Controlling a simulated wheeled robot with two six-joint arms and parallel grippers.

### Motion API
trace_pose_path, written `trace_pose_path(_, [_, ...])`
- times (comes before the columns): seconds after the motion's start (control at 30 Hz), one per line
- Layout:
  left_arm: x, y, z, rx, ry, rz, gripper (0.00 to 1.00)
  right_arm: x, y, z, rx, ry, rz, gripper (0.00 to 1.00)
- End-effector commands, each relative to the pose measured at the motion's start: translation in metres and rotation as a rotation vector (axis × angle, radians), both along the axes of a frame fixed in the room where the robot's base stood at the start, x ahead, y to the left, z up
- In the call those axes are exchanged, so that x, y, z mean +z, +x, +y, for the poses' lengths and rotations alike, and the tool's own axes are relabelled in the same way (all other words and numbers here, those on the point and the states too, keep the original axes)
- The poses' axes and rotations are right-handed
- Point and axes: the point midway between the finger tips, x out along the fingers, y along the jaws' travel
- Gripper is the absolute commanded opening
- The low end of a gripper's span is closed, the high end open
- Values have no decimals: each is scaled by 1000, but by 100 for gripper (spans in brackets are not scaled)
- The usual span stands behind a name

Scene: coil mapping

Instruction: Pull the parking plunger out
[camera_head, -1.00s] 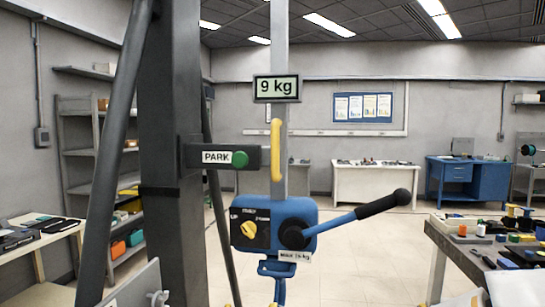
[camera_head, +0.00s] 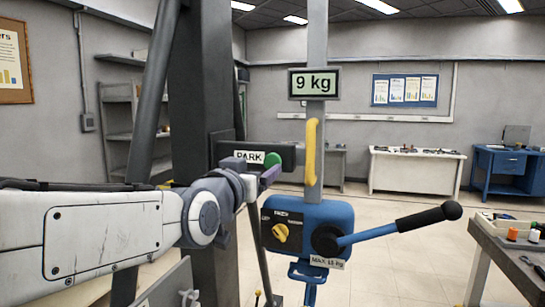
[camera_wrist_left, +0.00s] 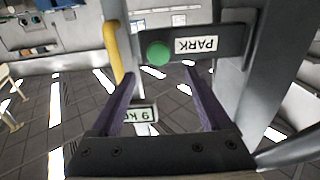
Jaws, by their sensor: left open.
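The parking plunger has a round green knob (camera_head: 272,160) on a dark arm beside a white PARK label (camera_head: 249,157). In the left wrist view the knob (camera_wrist_left: 158,53) shows upside down, just beyond the fingertips and between their lines. My left gripper (camera_head: 266,174) reaches in from the left, its purple fingers close to the knob in the head view. In the left wrist view the gripper (camera_wrist_left: 159,74) is open with nothing between its fingers. Part of the PARK bracket is hidden behind my wrist. My right gripper is not in view.
A yellow handle (camera_head: 312,152) stands just right of the plunger. Below is a blue hoist unit (camera_head: 305,215) with a black-gripped lever (camera_head: 428,218). A 9 kg display (camera_head: 315,83) hangs above. A thick dark column (camera_head: 200,100) stands behind my arm. A workbench (camera_head: 505,245) is at right.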

Motion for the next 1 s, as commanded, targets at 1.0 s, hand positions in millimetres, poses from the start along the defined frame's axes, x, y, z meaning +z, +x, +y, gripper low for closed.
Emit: trace_pose_path(1.0, [-2,94,-32,-3,1,2,69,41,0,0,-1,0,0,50])
